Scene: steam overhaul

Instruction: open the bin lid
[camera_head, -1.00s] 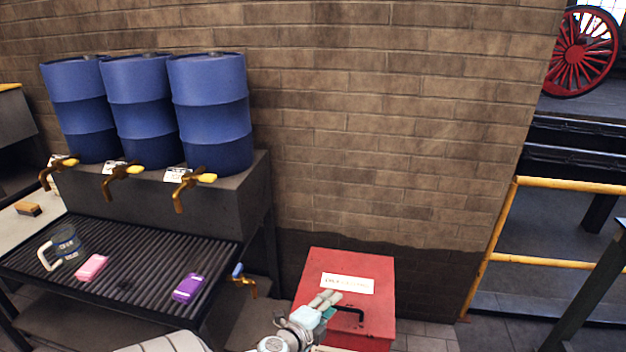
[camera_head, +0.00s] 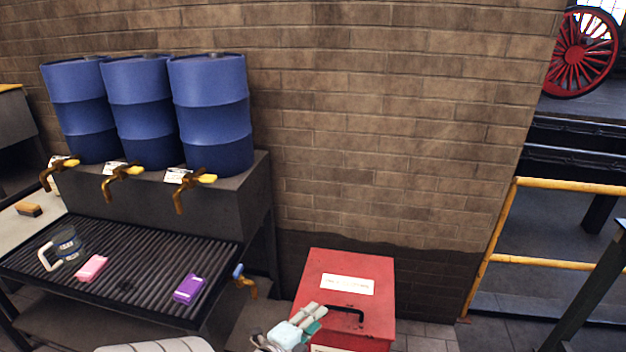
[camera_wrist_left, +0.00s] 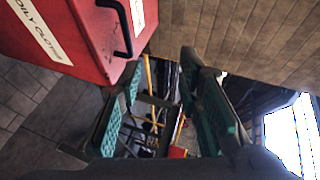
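The red bin (camera_head: 385,341) stands on the floor against the brick wall in the head view, its lid (camera_head: 322,270) down. The lid bears a white label and a black bar handle (camera_head: 347,314). In the wrist view, the bin (camera_wrist_left: 60,65) is at upper left, with an "OILY CLOTHS" label on its front and the handle (camera_wrist_left: 118,28) on the lid. My left gripper (camera_head: 311,319) is just left of the handle in the head view. In the wrist view its green-padded fingers (camera_wrist_left: 158,105) are wide apart, empty, and clear of the handle. My right gripper is out of view.
A ribbed drip tray (camera_head: 140,262) at left holds a glass mug (camera_head: 67,244), a pink block (camera_head: 91,268) and a purple block (camera_head: 188,288). Blue drums (camera_head: 212,115) with taps stand behind it. A yellow railing (camera_head: 490,245) is at right.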

